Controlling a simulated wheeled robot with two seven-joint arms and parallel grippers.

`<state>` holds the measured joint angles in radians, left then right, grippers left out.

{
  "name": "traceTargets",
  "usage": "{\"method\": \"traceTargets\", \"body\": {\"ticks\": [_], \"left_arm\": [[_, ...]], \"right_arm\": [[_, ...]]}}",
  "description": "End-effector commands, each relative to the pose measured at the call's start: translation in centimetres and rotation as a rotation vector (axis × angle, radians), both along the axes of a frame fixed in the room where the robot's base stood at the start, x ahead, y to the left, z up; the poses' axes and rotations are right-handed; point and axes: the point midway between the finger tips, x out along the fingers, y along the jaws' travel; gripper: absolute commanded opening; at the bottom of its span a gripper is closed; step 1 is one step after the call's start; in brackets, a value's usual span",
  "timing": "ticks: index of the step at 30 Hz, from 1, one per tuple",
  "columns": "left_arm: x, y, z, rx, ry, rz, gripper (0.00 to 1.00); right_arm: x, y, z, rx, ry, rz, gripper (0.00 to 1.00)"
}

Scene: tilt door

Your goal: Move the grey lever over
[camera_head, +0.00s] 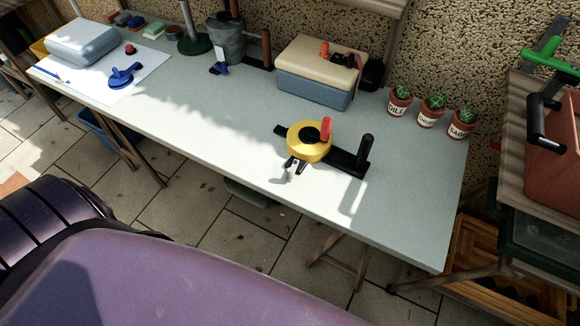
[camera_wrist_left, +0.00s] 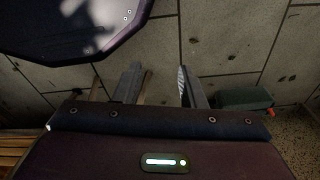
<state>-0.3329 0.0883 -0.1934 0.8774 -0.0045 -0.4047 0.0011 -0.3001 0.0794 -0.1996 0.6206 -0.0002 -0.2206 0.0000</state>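A small grey metal lever (camera_head: 297,167) sticks out at the front of a yellow round body (camera_head: 301,147) on the workbench, near its front edge. A red knob (camera_head: 326,128) stands on this body. It sits on a black base bar (camera_head: 345,162) with an upright black post (camera_head: 366,148) at its right end. My left gripper (camera_wrist_left: 158,82) shows only in the left wrist view. Its fingers are apart with nothing between them, over paved floor and away from the lever. My right gripper is not in view.
The workbench (camera_head: 240,115) is clear left of the fixture. A cream and blue box (camera_head: 316,85) stands behind it, and herb pots (camera_head: 431,110) stand at the right. A blue clamp-like item (camera_head: 123,76) lies on white paper. A shelf unit (camera_head: 535,150) stands right.

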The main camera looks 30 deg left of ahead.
Motion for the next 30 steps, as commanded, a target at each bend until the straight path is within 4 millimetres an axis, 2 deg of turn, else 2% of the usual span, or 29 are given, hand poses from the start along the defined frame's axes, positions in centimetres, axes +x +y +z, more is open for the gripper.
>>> {"method": "traceTargets", "body": {"ticks": [1, 5, 6, 8, 9, 12, 15, 18, 26, 30], "left_arm": [[2.9, -0.5, 2.4, -0.005, -0.025, 0.0, 0.37], [8.7, -1.8, 8.6, -0.013, -0.061, -0.003, 0.37], [10.2, -2.1, 10.8, -0.015, -0.071, -0.004, 0.37], [12.4, -2.6, 14.3, -0.018, -0.091, -0.005, 0.37], [13.6, -2.8, 16.8, -0.019, -0.103, -0.007, 0.37], [15.9, -3.3, 22.7, -0.023, -0.129, -0.01, 0.37], [17.1, -3.6, 27.4, -0.023, -0.146, -0.013, 0.37], [17.7, -3.7, 31.3, -0.023, -0.164, -0.016, 0.37], [18.0, -3.8, 39.4, -0.023, -0.197, -0.02, 0.37], [21.8, -7.4, 41.5, -0.04, -0.321, -0.169, 0.37]], "right_arm": [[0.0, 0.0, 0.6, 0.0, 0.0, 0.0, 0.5], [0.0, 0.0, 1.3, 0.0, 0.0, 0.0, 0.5], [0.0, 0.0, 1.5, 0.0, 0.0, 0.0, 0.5], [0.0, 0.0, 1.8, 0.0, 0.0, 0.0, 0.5], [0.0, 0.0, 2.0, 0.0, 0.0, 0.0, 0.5], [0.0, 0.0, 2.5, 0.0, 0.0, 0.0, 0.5], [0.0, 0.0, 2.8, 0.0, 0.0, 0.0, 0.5], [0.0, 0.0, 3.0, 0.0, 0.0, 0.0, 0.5], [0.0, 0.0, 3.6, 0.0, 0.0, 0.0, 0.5], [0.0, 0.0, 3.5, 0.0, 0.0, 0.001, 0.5]]}}
